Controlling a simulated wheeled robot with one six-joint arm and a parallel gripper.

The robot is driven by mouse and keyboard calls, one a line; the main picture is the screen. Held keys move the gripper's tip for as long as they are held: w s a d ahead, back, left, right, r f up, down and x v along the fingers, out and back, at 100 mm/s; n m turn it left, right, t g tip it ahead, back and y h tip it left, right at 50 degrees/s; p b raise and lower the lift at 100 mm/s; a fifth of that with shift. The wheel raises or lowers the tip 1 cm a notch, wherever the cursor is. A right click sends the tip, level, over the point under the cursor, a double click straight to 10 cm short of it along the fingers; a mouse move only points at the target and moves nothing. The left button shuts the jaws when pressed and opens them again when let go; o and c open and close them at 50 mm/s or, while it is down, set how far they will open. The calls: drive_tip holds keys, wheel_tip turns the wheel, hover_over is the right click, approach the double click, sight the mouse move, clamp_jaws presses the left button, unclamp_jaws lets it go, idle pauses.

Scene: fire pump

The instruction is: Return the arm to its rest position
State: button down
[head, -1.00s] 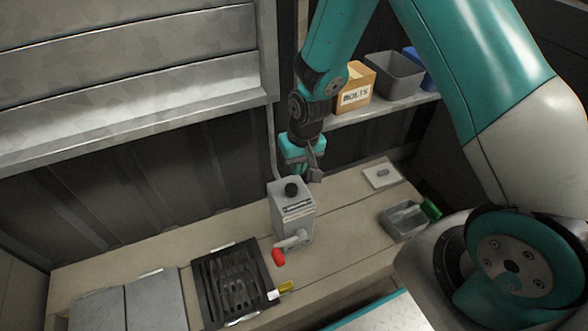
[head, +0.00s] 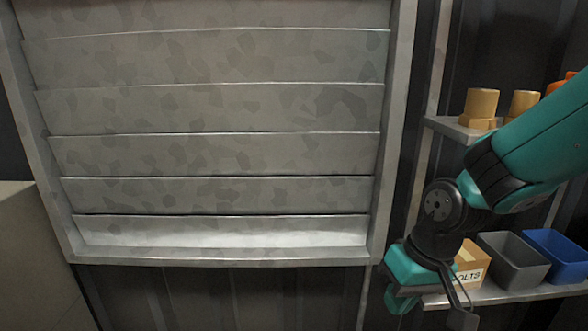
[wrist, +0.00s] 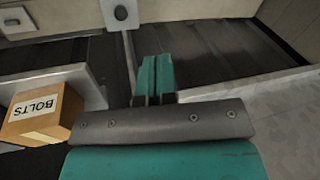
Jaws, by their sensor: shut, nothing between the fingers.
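My teal and black arm comes in from the right of the head view, and its teal wrist end hangs at the lower right in front of the lower shelf. My gripper (wrist: 156,68) shows in the wrist view with its two teal fingers together and nothing between them. In the head view its fingers cannot be made out clearly. The gripper is apart from the shelf items in the wrist view.
A cardboard BOLTS box (head: 470,268), a grey bin (head: 512,262) and a blue bin (head: 556,256) stand on the lower shelf, close by my wrist. Brass fittings (head: 480,106) stand on the upper shelf. A closed louvred metal shutter (head: 215,150) fills the left and middle.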

drive_tip(key=s+a+r+n+y+p, duration=0.15)
drive_tip(key=s+r+n, duration=0.25)
drive_tip(key=s+r, duration=0.9)
wheel_tip(320, 180, up, 26)
drive_tip(key=s+p, duration=0.1)
drive_tip(key=p, duration=2.7)
drive_tip(key=shift+s+a+g, duration=0.15)
drive_tip(key=shift+a+g, duration=0.15)
drive_tip(key=shift+a, duration=0.05)
drive_tip(key=shift+a, duration=0.1)
